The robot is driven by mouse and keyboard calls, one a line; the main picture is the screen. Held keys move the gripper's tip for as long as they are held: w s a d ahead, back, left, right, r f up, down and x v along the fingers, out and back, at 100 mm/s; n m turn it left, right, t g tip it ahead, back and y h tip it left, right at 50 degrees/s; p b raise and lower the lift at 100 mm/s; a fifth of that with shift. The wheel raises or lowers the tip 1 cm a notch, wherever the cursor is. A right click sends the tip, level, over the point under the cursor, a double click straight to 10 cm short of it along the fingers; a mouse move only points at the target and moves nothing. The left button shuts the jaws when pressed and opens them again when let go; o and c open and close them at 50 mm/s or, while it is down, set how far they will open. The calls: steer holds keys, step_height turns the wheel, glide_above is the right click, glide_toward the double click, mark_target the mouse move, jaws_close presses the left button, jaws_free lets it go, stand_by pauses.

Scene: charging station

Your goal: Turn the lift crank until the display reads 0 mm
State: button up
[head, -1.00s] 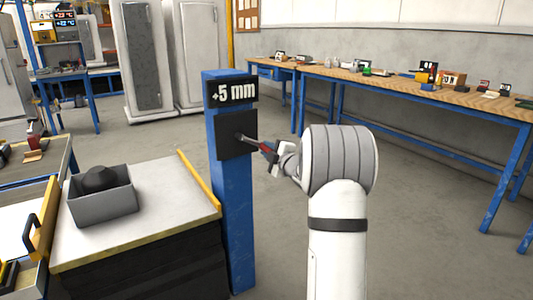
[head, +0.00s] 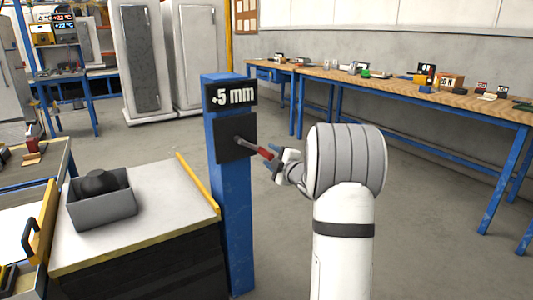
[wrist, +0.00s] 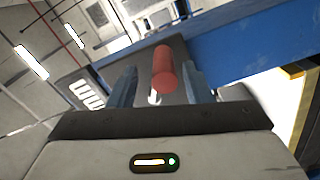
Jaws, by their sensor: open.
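The display (head: 231,95) at the top of the blue post (head: 232,190) reads +5 mm. Below it, the lift crank (head: 252,146) sticks out from a dark plate (head: 235,137), with its red handle pointing right and slightly down. My gripper (head: 273,160) is at the handle end, just right of the post. In the wrist view, the red handle (wrist: 163,70) lies between the two blue-grey fingers of my gripper (wrist: 160,88), with gaps beside it. My gripper is open and not closed on the handle.
A cabinet top (head: 140,225) with a grey bin (head: 101,207) holding a dark object stands left of the post. A long workbench (head: 400,90) with several small items runs along the right wall. The floor between is clear.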

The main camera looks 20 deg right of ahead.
steer(key=shift+s+d+p, duration=0.15)
steer(key=shift+s, duration=1)
steer(key=shift+s+d+p, duration=0.15)
steer(key=shift+s, duration=1)
steer(key=s+a+r+m+g+h+p, duration=0.2)
steer(key=s+a+r+m+h+p, duration=0.15)
steer(key=r+p, duration=0.35)
steer(key=s+a+r+m+g+h+p, duration=0.2)
steer(key=s+a+r+m+g+p, duration=0.15)
steer(key=r+p, duration=0.4)
steer(key=s+a+r+m+g+y+p, duration=0.1)
steer(key=s+a+r+m+g+p, duration=0.2)
steer(key=s, duration=0.6)
steer(key=s+a+r+m+g+y+p, duration=0.1)
steer(key=s+a+r+m+g+p, duration=0.2)
steer(key=s+a+p, duration=0.4)
steer(key=s+a+r+m+g+y+p, duration=0.1)
steer(key=s+a+p, duration=0.5)
steer(key=s, duration=0.6)
step_height(320, 180, up, 3)
steer(key=m+g+p, duration=0.1)
steer(key=g, duration=0.1)
steer(key=shift+s+r+m+g, duration=0.15)
steer(key=shift+s+m+g, duration=0.2)
steer(key=shift+m, duration=0.05)
steer(key=shift+c, duration=0.3)
